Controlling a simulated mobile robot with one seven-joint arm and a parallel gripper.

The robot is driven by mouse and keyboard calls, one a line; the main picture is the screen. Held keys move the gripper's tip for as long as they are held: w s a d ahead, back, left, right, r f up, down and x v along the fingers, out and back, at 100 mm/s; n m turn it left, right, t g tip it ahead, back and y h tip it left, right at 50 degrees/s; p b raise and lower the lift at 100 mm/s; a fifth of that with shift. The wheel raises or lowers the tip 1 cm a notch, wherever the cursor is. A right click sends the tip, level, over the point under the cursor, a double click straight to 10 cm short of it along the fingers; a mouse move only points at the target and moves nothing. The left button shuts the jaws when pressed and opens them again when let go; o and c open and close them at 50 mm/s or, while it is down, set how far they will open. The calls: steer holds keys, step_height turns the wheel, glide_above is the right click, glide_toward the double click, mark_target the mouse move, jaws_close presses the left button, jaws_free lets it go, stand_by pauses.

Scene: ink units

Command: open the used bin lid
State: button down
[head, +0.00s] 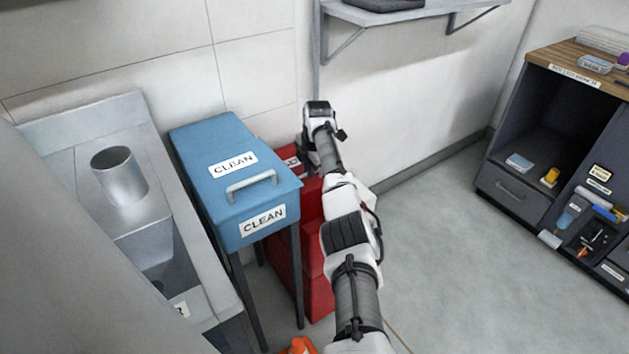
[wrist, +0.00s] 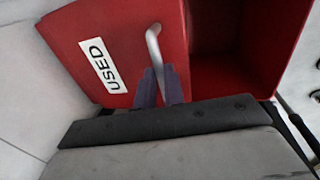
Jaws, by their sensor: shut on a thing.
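The used bin lid (wrist: 125,28) is red with a white USED label and a pale metal bar handle (wrist: 154,45) in the wrist view. My gripper (wrist: 159,80) is shut on the lower part of this handle, its purple fingers on either side. The red bin (wrist: 292,35) shows its hollow inside to the right of the lid, so the lid stands at least partly open. In the head view the red bin (head: 313,240) stands right of the blue bin, partly behind my arm. My fingers are hidden there.
A blue bin (head: 190,150) labelled CLEAN, its lid shut, stands close beside the red bin. A metal sink counter (head: 95,130) with a steel cup (head: 119,176) is at left. A wall shelf (head: 400,14) hangs above. The floor (head: 430,230) to the right is clear up to a dark cabinet (head: 515,190).

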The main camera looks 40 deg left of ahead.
steer(key=shift+w+a, duration=0.15)
steer(key=shift+a, duration=0.25)
steer(key=c, duration=1.5)
jaws_free()
steer(key=shift+r, duration=0.1)
steer(key=d+r, duration=0.1)
steer(key=r, duration=0.8)
steer(key=s+d+r, duration=0.1)
steer(key=r, duration=0.3)
steer(key=shift+d+r+b, duration=0.25)
steer(key=shift+d+b, duration=0.05)
steer(key=shift+b, duration=0.1)
